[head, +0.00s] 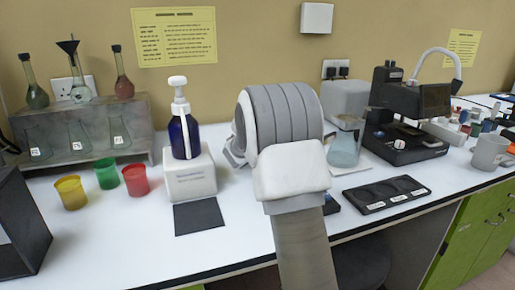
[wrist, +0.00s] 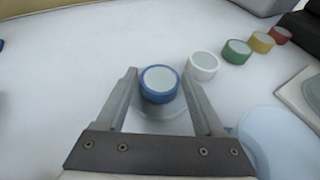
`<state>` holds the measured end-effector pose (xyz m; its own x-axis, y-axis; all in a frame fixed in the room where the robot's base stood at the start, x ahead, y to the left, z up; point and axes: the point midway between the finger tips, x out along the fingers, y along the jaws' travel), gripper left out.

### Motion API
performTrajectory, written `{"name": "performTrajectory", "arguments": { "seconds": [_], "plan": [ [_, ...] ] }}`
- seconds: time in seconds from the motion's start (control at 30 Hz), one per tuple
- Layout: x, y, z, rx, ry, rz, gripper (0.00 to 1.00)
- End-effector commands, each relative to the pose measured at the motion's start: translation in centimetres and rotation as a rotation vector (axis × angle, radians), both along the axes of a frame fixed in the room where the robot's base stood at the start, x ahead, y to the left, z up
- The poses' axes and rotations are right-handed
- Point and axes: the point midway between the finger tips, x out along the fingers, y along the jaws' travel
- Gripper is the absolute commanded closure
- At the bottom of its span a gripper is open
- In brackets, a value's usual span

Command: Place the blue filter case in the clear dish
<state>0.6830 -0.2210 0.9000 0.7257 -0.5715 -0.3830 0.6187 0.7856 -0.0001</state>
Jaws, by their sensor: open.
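The blue filter case (wrist: 160,96), a round ring with a pale top, is between the open fingers of my gripper (wrist: 160,75) in the wrist view. Gaps show on both sides of it. The faint round rim of the clear dish (wrist: 160,126) shows just below the case, between the fingers. The case overlaps the far part of the dish in the picture; I cannot tell whether it rests inside. In the head view my arm hides the gripper, case and dish.
White (wrist: 202,66), green (wrist: 236,52), yellow (wrist: 262,43) and red (wrist: 279,35) cases stand in a row to the right. A large clear vessel (wrist: 268,140) is close to the right finger. The white bench is free on the left of the wrist view.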

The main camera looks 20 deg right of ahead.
Motion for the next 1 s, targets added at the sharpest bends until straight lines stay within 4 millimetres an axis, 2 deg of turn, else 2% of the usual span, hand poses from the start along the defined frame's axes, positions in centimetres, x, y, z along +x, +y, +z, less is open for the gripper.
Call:
{"name": "performTrajectory", "arguments": {
  "seconds": [0.17, 0.7, 1.0],
  "plan": [
    [0.0, 0.0, 0.6, 0.000, 0.000, 0.000, 0.30],
    [-7.3, 5.8, 4.4, 0.001, 0.000, 0.002, 0.30],
    [-8.7, 6.9, 5.0, -0.001, -0.001, 0.000, 0.30]
  ]
}}
